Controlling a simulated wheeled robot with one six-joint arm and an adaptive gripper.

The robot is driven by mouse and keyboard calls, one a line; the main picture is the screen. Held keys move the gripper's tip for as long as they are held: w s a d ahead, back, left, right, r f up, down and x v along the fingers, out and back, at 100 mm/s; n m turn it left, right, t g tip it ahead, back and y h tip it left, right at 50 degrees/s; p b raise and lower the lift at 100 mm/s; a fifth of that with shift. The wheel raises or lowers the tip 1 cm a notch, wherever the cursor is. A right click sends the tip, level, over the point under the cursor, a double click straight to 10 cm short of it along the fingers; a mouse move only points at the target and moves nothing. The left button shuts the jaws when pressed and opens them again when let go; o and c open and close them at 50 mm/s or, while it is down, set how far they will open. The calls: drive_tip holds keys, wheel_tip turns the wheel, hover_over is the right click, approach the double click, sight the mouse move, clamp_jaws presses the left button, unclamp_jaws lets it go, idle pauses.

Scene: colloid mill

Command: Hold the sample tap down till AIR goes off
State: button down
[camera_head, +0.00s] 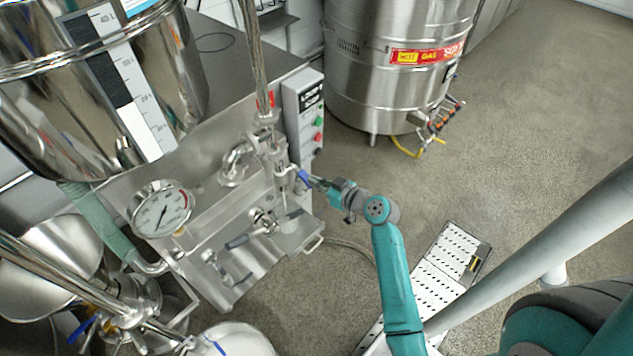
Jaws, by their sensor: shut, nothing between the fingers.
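The sample tap (282,175) appears to be the small metal fitting on the right of the mill's front, with a blue lever (303,175). My gripper (313,181) is shut, and its tips are right at the blue lever. I cannot tell whether they touch it or how far down the lever is. A grey control box (303,105) stands behind the tap, with a dark display (311,96) and green and red buttons. An AIR sign or lamp cannot be made out at this size.
A round pressure gauge (161,209) and a dark-handled valve (250,238) sit left of the tap. A large steel tank (75,100) stands at the upper left. A steel vessel (385,65) stands behind. A perforated white ramp (435,275) lies on the floor.

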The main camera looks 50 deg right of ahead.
drive_tip(key=shift+r, duration=0.8)
